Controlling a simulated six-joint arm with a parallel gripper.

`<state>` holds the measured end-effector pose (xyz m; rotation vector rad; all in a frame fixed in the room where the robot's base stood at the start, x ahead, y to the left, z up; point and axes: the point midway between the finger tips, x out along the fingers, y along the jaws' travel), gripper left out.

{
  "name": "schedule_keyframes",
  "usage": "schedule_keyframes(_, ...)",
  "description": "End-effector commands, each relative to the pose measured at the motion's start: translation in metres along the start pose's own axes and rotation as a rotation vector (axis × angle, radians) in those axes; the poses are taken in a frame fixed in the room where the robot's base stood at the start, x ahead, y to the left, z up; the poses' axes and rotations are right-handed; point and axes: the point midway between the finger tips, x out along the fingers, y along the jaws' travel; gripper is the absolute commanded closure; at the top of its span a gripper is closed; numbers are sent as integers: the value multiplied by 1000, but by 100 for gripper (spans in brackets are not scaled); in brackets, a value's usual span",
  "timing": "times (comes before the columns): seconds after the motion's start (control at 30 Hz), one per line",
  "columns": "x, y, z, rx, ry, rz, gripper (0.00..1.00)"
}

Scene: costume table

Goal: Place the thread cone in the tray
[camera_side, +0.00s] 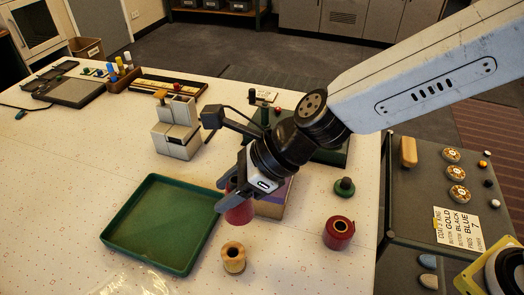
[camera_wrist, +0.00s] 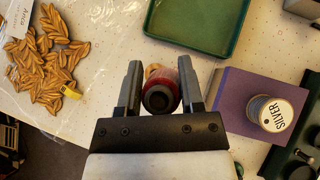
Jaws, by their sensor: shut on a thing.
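The thread cone (camera_side: 238,212) is crimson and sits between the fingers of my gripper (camera_side: 232,188) in the side view. In the wrist view the cone (camera_wrist: 180,86) shows its dark round end, between the two fingers of my gripper (camera_wrist: 160,84). My gripper is shut on it. The green tray (camera_side: 160,222) lies flat and empty on the table, just left of the cone in the side view. The tray also shows at the top of the wrist view (camera_wrist: 195,25). The cone is outside the tray, near its right edge; its height above the table is hard to tell.
A wooden spool (camera_side: 233,260) and a dark red spool (camera_side: 338,234) stand near the front. A purple box (camera_wrist: 233,92) bears a spool marked SILVER (camera_wrist: 272,114). Gold leaves (camera_wrist: 42,65) lie in clear plastic. A grey block stand (camera_side: 176,130) is behind the tray.

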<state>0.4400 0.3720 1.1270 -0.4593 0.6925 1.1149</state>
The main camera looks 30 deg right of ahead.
Motion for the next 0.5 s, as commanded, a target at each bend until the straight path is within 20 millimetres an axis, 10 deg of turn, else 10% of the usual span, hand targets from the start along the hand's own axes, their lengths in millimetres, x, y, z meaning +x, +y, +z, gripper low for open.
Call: schedule_keyframes(0.5, 10, -4, -2, 0, 2, -2, 100)
